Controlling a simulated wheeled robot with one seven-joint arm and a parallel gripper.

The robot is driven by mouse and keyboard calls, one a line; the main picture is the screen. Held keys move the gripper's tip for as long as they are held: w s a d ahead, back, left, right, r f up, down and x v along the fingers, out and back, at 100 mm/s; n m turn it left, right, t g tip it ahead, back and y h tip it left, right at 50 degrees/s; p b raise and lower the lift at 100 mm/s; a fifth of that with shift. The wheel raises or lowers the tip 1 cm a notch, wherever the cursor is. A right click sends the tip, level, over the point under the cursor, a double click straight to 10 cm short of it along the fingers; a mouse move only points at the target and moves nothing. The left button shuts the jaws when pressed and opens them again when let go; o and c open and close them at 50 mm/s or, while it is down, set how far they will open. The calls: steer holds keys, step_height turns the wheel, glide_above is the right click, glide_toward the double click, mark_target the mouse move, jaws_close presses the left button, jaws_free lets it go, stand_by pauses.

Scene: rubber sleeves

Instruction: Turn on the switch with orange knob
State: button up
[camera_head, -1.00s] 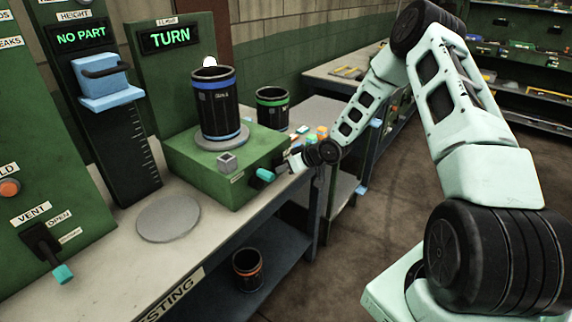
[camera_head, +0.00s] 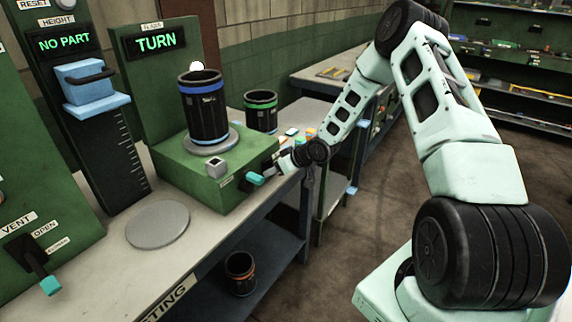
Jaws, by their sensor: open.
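No switch with an orange knob shows clearly. A sliver of orange (camera_head: 1,197) shows at the left picture edge, on the left green panel. A lever with a teal knob (camera_head: 255,178) sticks out from the front of the green box (camera_head: 190,172). My gripper (camera_head: 272,168) is open, just right of this lever at the box's right corner. It is small here, and I cannot tell whether its fingers touch the lever. A second teal-knobbed lever (camera_head: 50,285), by the labels VENT and OPEN, points down on the left panel, far from my gripper.
A blue-banded black sleeve (camera_head: 205,108) stands on the disc of the box. A green-banded sleeve (camera_head: 261,110) stands behind. An orange-banded sleeve (camera_head: 240,272) stands on the lower shelf. A screen (camera_head: 155,41) reads TURN. Small coloured blocks lie behind my gripper.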

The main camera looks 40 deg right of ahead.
steer(key=v, duration=1.7)
